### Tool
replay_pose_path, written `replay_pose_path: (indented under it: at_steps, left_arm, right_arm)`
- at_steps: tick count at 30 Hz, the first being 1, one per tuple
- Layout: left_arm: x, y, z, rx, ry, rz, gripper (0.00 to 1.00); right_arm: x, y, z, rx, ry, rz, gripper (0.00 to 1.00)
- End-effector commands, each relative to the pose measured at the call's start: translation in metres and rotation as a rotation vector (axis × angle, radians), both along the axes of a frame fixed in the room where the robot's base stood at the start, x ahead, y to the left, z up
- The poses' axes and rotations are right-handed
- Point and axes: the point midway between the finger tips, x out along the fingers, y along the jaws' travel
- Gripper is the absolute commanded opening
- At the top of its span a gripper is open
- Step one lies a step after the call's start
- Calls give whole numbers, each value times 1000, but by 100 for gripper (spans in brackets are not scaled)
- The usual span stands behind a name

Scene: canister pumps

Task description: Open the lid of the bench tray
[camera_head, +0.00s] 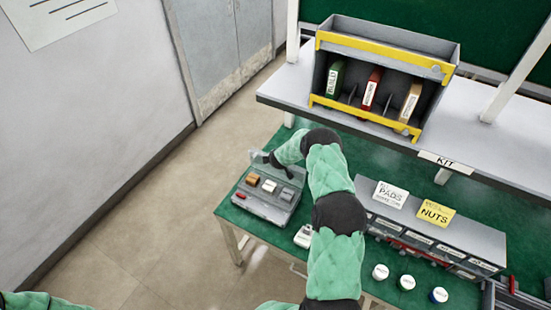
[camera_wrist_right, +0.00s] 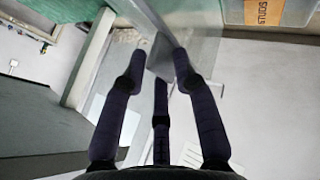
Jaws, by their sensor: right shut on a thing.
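The bench tray (camera_head: 262,208) is a grey box on the green bench mat, at its left end. Its see-through lid (camera_head: 258,158) stands raised at the tray's back edge, and the compartments below are uncovered. My right gripper (camera_head: 279,168) is at the lid, partly hidden by my own sleeve. In the wrist view my right gripper (camera_wrist_right: 160,72) has its dark fingers closed around a small grey tab (camera_wrist_right: 161,55) at the edge of the clear lid panel (camera_wrist_right: 205,50). My left gripper is out of view.
The tray holds a brown block (camera_head: 253,179), a white block (camera_head: 270,186) and a grey block. A grey drawer unit (camera_head: 435,235) with PADS and NUTS cards stands to the right, with several white-labelled jars before it. A yellow-edged rack (camera_head: 385,75) sits on the shelf above.

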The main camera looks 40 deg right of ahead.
Motion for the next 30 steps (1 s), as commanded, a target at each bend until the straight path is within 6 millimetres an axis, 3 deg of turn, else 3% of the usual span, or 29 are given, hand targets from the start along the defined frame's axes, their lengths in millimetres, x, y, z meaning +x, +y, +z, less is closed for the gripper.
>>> replay_pose_path:
  at_steps: [5,6,19,30]
  left_arm:
    - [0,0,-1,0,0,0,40]
    - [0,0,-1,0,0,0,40]
    - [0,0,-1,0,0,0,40]
    - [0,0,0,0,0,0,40]
  right_arm:
    - [-2,1,-4,1,6,0,0]
    - [-2,1,-4,1,6,0,25]
    - [-6,6,-2,7,10,3,25]
    - [-33,21,40,0,1,0,25]
